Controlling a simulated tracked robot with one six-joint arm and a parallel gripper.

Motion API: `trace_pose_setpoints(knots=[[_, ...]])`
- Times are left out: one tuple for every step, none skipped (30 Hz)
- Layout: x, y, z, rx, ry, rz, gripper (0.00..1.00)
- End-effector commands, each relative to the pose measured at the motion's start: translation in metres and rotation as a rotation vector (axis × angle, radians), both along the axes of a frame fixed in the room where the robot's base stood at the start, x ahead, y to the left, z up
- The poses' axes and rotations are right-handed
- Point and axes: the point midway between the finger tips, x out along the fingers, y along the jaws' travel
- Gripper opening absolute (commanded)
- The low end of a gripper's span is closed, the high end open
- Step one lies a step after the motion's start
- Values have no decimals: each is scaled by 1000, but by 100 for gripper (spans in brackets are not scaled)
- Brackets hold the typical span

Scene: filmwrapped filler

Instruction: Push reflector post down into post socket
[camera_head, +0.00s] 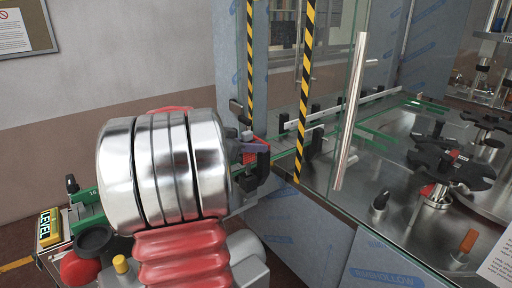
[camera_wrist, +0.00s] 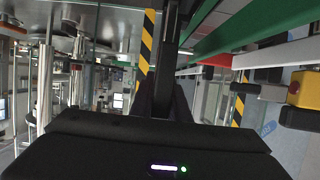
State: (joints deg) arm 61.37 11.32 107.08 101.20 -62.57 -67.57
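My gripper (camera_head: 262,165) is dark and sits beside the green-edged conveyor rail, partly hidden behind my silver arm in the head view. In the wrist view its dark fingers (camera_wrist: 165,98) point away from the camera. A long black upright bar (camera_wrist: 168,55) shows in line with them. I cannot tell whether it is between the fingers or beyond them, or whether it is the reflector post. A small dark grey piece (camera_head: 238,110) stands just above the gripper in the head view. I cannot pick out the post socket for certain.
A glass door with a steel handle (camera_head: 350,110) stands right of the gripper. Behind it are black star wheels (camera_head: 450,168) on a steel deck. Yellow-black striped posts (camera_head: 305,95) flank the conveyor rail (camera_head: 350,108). A yellow box with a red button (camera_wrist: 303,91) is at right in the wrist view.

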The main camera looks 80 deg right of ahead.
Motion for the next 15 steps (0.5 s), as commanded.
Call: trace_pose_setpoints(knots=[[-1, 1, -12, 19, 8, -2, 19], [-1, 1, -12, 19, 8, -2, 21], [-1, 1, -12, 19, 8, -2, 24], [-1, 1, -12, 19, 8, -2, 26], [-1, 1, -12, 20, 8, -2, 28], [-1, 1, -12, 20, 8, -2, 31], [-1, 1, -12, 20, 8, -2, 33], [-1, 1, -12, 20, 8, -2, 35], [-1, 1, -12, 20, 8, -2, 37], [-1, 1, -12, 20, 8, -2, 37], [-1, 1, -12, 20, 8, -2, 37], [-1, 1, -12, 20, 8, -2, 37], [-1, 1, -12, 20, 8, -2, 37], [-1, 1, -12, 20, 8, -2, 37], [-1, 2, -13, 20, 8, -2, 37]])
